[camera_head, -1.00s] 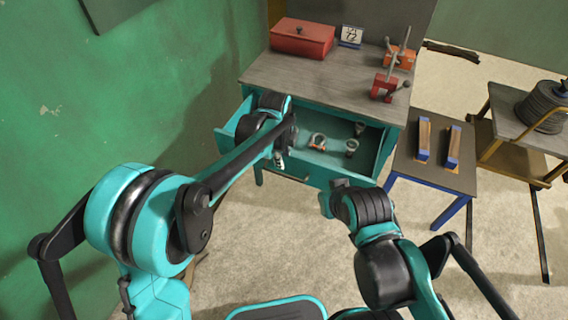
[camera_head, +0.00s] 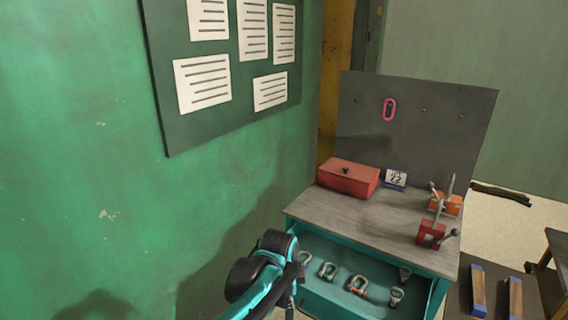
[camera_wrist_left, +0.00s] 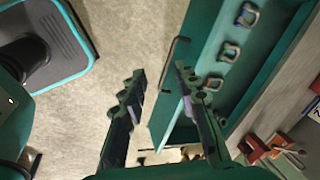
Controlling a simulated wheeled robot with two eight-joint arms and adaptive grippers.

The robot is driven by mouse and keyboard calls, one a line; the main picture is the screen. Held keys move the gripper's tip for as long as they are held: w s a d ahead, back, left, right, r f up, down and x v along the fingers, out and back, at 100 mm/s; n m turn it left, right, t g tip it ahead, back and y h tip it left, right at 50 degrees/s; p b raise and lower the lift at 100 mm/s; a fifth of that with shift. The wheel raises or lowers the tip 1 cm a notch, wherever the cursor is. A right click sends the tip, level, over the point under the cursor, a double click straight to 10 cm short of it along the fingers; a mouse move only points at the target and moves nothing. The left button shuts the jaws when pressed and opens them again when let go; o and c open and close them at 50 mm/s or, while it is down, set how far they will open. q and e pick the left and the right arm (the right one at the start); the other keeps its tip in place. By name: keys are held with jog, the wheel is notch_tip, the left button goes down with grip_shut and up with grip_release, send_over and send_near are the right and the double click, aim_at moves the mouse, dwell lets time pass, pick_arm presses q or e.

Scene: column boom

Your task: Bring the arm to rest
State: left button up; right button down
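My left arm comes in at the bottom of the head view, with its left gripper (camera_head: 292,284) pointing down at the left front of the open teal drawer (camera_head: 335,298). In the left wrist view the two fingers of the left gripper (camera_wrist_left: 158,88) are spread apart with nothing held between them. The drawer's grey handle (camera_wrist_left: 168,62) lies just past the fingertips; whether a finger touches it I cannot tell. Several metal shackles (camera_head: 358,285) lie in the drawer, and some show in the left wrist view (camera_wrist_left: 230,52). My right gripper is in neither view.
The workbench top (camera_head: 385,222) carries a red box (camera_head: 347,178), a number card (camera_head: 396,179), a red clamp (camera_head: 431,234) and an orange one (camera_head: 447,204). A pink ring (camera_head: 389,109) hangs on the back panel. A green wall (camera_head: 90,180) stands close on the left.

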pick_arm(q)
jog(key=s+a+r+n+t+y, duration=0.1)
jog(key=s+a+n+t, duration=0.3)
jog(key=s+a+n, duration=1.3)
jog(key=a+n, duration=0.2)
jog(key=a, duration=0.1)
jog(key=shift+s, duration=0.3)
